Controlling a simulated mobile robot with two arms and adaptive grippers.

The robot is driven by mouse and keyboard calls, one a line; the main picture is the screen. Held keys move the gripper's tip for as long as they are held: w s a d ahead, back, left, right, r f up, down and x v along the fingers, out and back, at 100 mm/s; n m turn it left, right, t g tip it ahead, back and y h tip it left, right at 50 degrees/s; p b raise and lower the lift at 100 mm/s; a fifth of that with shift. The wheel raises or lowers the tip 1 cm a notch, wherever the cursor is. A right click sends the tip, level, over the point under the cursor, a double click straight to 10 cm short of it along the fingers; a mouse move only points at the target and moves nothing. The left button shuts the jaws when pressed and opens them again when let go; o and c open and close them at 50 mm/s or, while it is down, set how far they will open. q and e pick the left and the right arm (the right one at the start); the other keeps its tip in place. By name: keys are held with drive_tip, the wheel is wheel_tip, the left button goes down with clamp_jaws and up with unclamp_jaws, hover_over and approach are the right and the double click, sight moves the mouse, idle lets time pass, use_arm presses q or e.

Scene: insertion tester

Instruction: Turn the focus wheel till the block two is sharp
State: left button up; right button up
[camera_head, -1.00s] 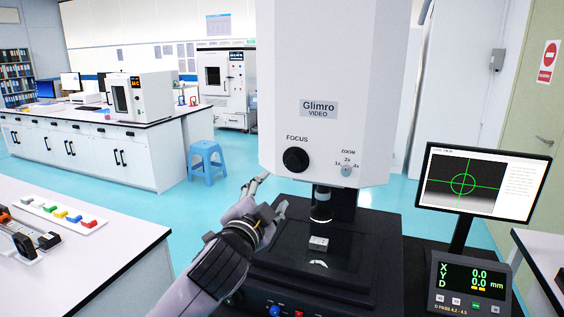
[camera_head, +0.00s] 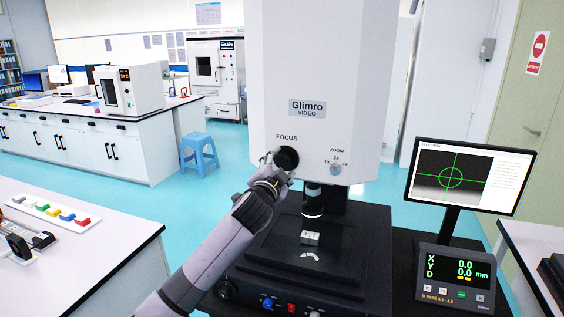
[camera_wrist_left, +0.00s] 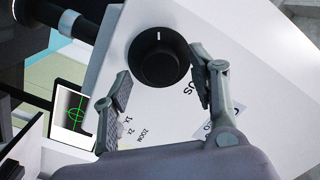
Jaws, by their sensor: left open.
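The black focus wheel (camera_head: 287,158) is on the white front of the video microscope (camera_head: 322,80), under the word FOCUS. My left gripper (camera_head: 272,165) is at the wheel in the head view. In the left wrist view the open fingers (camera_wrist_left: 165,90) point at the wheel (camera_wrist_left: 160,56), one finger toward each side, and the wheel shows a white mark. I cannot tell whether either finger touches it. A small metallic block (camera_head: 310,238) lies on the black stage below the lens (camera_head: 313,202). The monitor (camera_head: 468,175) shows a green crosshair over a blurred grey field. My right gripper is out of view.
A zoom knob (camera_head: 335,168) sits right of the wheel. A readout box (camera_head: 455,278) showing X, Y and D stands below the monitor. A white bench (camera_head: 80,245) with a tray of coloured pieces (camera_head: 50,213) is at the left. A blue stool (camera_head: 198,155) stands behind.

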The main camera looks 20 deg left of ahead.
use_arm(q)
drive_tip(key=shift+w, duration=0.65)
drive_tip(key=c, duration=1.2)
